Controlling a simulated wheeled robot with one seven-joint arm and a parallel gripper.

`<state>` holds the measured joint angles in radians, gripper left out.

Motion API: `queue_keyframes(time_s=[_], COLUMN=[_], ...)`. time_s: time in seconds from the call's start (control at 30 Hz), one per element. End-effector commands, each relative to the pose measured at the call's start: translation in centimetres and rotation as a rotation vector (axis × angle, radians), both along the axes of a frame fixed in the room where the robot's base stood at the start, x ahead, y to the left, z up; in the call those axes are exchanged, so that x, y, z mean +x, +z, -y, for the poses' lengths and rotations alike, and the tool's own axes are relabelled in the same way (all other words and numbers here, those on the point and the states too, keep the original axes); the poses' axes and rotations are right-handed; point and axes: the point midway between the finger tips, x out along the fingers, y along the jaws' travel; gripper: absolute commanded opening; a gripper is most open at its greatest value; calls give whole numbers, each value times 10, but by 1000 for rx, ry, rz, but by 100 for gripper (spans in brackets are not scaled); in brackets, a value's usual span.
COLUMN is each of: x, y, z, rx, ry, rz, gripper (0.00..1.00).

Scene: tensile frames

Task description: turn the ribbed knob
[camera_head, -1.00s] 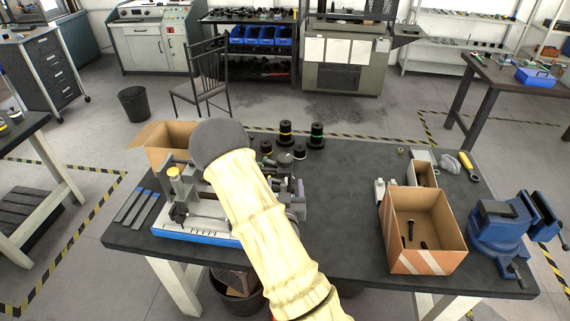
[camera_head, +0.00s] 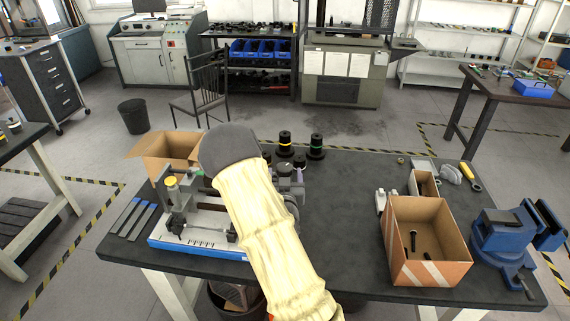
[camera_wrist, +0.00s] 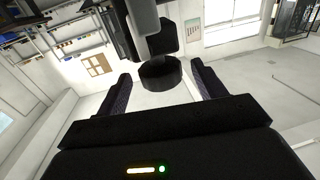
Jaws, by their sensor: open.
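In the wrist view a dark round knob (camera_wrist: 160,73) sits between the two fingers of my gripper (camera_wrist: 161,80). The fingers are open, with a visible gap on each side of the knob. The ribs cannot be made out in the shadow. In the head view the tensile frame (camera_head: 203,238), with its white and blue base, stands on the left of the dark table. My arm covers its right part, and my gripper and the dark knob are hidden there. A yellow-topped knob (camera_head: 171,182) shows on the frame's left side.
The dark table (camera_head: 340,215) is clear right of my arm. An open cardboard box (camera_head: 440,275) with bolts and a blue vise (camera_head: 500,236) stand at the right. Black spools (camera_head: 316,147) stand behind the frame. Flat grey strips (camera_head: 130,216) lie left of it.

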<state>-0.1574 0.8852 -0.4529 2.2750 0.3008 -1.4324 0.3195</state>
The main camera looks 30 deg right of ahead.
Motion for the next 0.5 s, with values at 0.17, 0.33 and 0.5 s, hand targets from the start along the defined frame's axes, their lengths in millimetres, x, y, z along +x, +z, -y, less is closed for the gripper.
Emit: queue_keyframes(time_s=[0.17, 0.33, 0.5], x=[24, 37, 39], y=[2, 1, 0], z=[12, 18, 20], rx=[-2, -1, 0], ry=[0, 1, 0], rz=[1, 0, 0], gripper=[69, 69, 69])
